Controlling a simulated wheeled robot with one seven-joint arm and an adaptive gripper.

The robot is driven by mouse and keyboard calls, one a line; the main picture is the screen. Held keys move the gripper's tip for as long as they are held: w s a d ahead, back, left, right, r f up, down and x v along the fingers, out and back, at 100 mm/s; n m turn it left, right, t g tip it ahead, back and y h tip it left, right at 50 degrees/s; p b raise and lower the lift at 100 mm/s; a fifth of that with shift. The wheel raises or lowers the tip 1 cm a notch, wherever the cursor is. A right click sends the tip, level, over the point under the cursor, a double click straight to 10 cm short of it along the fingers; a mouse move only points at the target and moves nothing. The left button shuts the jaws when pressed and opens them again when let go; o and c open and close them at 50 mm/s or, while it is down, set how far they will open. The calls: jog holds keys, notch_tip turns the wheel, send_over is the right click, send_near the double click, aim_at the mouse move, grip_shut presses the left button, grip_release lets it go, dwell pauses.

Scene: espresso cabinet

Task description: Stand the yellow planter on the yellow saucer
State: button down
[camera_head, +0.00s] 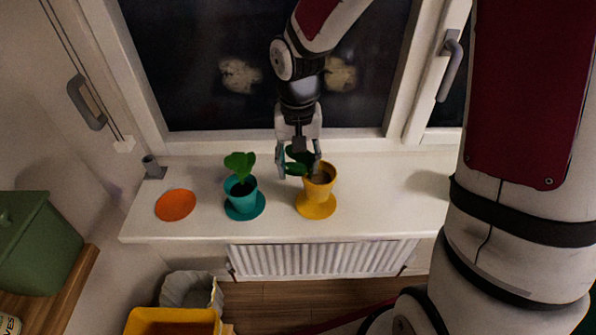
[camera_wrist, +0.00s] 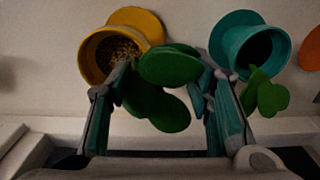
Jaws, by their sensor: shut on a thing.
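The yellow planter (camera_head: 321,186) with a dark green plant is over the yellow saucer (camera_head: 316,211) on the white sill. It looks roughly upright; I cannot tell whether its base touches the saucer. In the wrist view the planter (camera_wrist: 88,60) overlaps the saucer (camera_wrist: 140,18). My gripper (camera_head: 302,172) comes down from above at the planter's left side, shut on the planter. In the wrist view one finger of my gripper (camera_wrist: 160,82) is at the planter's rim and the other is beyond the leaves (camera_wrist: 168,66). The leaves hide the contact.
A teal planter (camera_head: 240,194) with a green plant stands on a teal saucer (camera_head: 258,212) close to the left. An orange saucer (camera_head: 175,205) lies empty farther left, near a small grey object (camera_head: 152,168). The window is behind; the sill to the right is clear.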

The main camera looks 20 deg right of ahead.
jog(key=shift+f, duration=1.75)
jog(key=shift+f, duration=0.1)
jog(key=shift+w+f, duration=0.1)
jog(key=c, duration=0.8)
grip_release()
